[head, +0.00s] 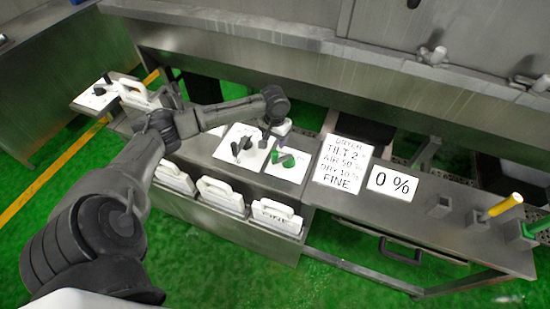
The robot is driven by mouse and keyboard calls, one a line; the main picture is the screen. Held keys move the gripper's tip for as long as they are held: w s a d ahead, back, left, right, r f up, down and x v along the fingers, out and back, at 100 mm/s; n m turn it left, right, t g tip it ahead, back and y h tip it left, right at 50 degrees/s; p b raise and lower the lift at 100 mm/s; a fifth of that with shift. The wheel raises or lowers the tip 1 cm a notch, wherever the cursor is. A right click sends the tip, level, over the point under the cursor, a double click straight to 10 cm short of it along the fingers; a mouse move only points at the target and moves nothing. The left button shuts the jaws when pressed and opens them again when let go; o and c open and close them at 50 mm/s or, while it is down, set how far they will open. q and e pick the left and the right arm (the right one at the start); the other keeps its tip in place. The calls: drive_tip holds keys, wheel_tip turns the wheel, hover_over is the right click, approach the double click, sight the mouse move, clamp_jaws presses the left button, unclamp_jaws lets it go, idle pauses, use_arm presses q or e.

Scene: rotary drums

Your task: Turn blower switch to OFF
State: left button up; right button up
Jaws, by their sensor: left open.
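Two rotary switches stand on white plates on the steel bench: a black one (241,147) and a green one (283,159). Their plate labels are too small to read, so I cannot tell by label which is the blower switch. My left gripper (272,142) is open and empty, pointing down just above and behind the green switch, close to it. Whether a finger touches the green knob cannot be told. My right gripper is not in view.
A text sign (342,164) and a "0 %" sign (391,184) lie right of the switches. White handled plates (221,196) stand along the bench front. Yellow (502,206) and green (537,227) levers are at the right. A steel machine wall (300,55) rises behind.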

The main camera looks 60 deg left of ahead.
sight(275, 157)
use_arm(q)
wheel_tip(275, 157, down, 10)
drive_tip(key=shift+f+b, duration=0.15)
drive_tip(key=shift+b, duration=0.45)
clamp_jaws()
idle(0.4)
